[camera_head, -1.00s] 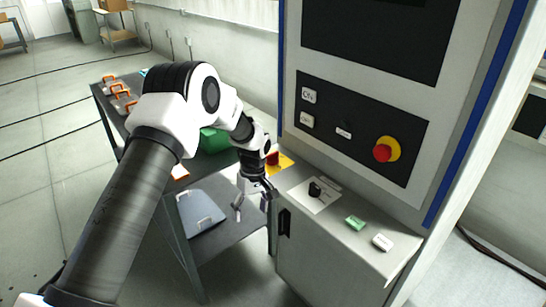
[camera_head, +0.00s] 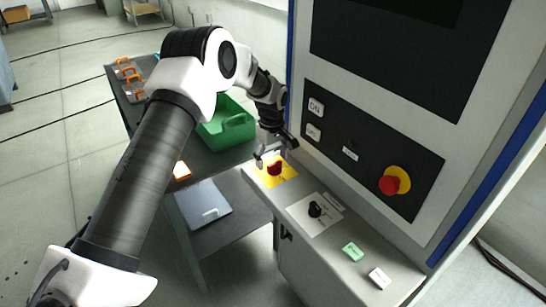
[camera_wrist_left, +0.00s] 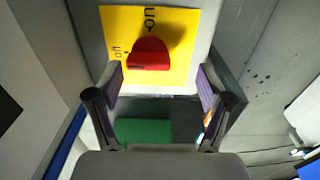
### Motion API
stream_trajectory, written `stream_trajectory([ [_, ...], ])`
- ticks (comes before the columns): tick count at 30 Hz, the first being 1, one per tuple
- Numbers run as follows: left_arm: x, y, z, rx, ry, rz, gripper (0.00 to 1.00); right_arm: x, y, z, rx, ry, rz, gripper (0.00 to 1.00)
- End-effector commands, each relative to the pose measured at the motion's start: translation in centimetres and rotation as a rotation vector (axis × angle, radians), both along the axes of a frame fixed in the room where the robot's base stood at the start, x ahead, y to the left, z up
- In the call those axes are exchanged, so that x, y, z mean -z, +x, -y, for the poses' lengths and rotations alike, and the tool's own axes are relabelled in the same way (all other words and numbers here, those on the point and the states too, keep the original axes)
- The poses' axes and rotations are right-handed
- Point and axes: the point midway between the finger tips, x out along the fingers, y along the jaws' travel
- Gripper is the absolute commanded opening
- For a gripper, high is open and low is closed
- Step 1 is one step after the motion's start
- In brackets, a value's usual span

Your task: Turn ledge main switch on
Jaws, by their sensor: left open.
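The main switch is a red knob (camera_head: 274,168) on a yellow plate (camera_head: 289,172) at the far end of the cabinet ledge (camera_head: 262,189). In the left wrist view the red knob (camera_wrist_left: 149,54) sits on the yellow plate (camera_wrist_left: 180,72), which carries the words "on" and "off". My left gripper (camera_head: 272,155) is open just above the knob in the head view. In the left wrist view its two fingers (camera_wrist_left: 157,98) stand apart, with the knob beyond and between their tips; contact cannot be made out. My right gripper is not in view.
A black rotary knob (camera_head: 315,209), a green block (camera_head: 353,251) and a white block (camera_head: 379,278) are along the ledge. The panel above has a red emergency button (camera_head: 390,185). A green bin (camera_head: 228,124) and a grey lidded case (camera_head: 203,204) are on the side table.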

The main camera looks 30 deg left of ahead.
Motion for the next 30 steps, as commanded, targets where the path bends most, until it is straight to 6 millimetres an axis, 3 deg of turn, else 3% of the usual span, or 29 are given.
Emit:
stream_trajectory([
  [4, 1.6, 0.0, 0.0, 0.000, 0.001, 0.000, 0.79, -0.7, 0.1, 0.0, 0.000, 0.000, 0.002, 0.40],
  [11, 1.9, 0.1, 0.0, 0.000, 0.001, 0.001, 0.79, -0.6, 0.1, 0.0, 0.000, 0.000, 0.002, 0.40],
  [16, 1.9, 0.0, 0.0, 0.001, 0.000, 0.000, 0.22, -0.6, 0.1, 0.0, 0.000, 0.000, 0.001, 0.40],
  [17, 1.9, 0.0, 0.0, 0.001, 0.000, -0.001, 0.19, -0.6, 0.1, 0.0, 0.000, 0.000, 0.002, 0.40],
  [30, 2.2, -0.1, 0.0, 0.012, 0.000, -0.004, 0.19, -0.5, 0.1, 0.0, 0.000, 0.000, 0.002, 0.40],
])
